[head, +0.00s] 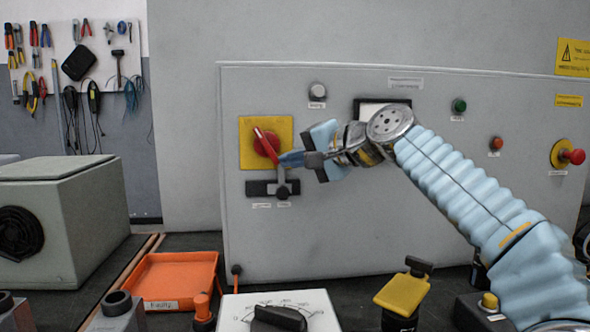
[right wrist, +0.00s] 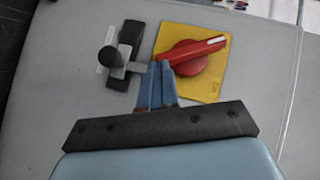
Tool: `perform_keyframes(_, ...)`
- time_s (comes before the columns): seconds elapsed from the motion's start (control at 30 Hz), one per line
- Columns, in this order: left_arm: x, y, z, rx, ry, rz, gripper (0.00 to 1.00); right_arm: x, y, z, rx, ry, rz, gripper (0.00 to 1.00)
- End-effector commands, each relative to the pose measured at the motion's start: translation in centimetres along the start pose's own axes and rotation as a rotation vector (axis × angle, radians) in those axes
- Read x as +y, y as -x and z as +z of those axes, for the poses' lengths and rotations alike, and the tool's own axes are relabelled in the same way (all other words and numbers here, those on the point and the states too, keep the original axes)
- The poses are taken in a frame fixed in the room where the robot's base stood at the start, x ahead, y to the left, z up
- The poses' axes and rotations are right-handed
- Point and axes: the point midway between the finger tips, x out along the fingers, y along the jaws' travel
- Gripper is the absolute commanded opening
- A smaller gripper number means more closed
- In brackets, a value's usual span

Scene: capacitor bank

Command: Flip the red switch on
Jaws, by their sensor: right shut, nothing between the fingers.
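The red rotary switch (head: 266,142) sits on a yellow square plate (head: 245,152) on the left part of the grey panel. Its handle slants to the upper left in the head view. In the right wrist view the red switch (right wrist: 197,55) shows a white mark at the handle's tip. My right gripper (head: 284,159) is shut and empty, with its blue fingertips just beside the lower right of the knob. In the right wrist view the fingertips (right wrist: 160,68) are at the knob's left edge; whether they touch it I cannot tell. My left gripper is not in view.
A black latch with a grey lever (head: 281,182) sits just below the yellow plate. A red emergency button (head: 573,156) is at the panel's right. An orange tray (head: 175,278), a dial box (head: 279,313) and a yellow-topped part (head: 403,292) stand on the bench in front.

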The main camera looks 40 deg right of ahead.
Motion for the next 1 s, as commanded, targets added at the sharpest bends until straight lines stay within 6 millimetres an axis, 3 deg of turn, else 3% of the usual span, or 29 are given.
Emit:
perform_keyframes(0.03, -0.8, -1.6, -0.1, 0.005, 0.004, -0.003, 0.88, 1.1, -0.4, 0.5, -0.002, -0.028, -0.028, 0.00)
perform_keyframes(0.2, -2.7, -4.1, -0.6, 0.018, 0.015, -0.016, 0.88, 1.7, -1.0, 1.0, -0.002, -0.144, -0.143, 0.00)
perform_keyframes(0.6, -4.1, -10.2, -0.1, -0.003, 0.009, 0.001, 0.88, 2.2, -2.3, 2.3, -0.004, -0.411, -0.408, 0.00)
perform_keyframes(0.73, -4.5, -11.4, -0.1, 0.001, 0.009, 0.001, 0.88, 2.1, -2.7, 2.7, -0.005, -0.498, -0.493, 0.00)
perform_keyframes(1.0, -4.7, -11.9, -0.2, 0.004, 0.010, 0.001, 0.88, 1.5, -3.4, 3.4, -0.001, -0.490, -0.487, 0.00)
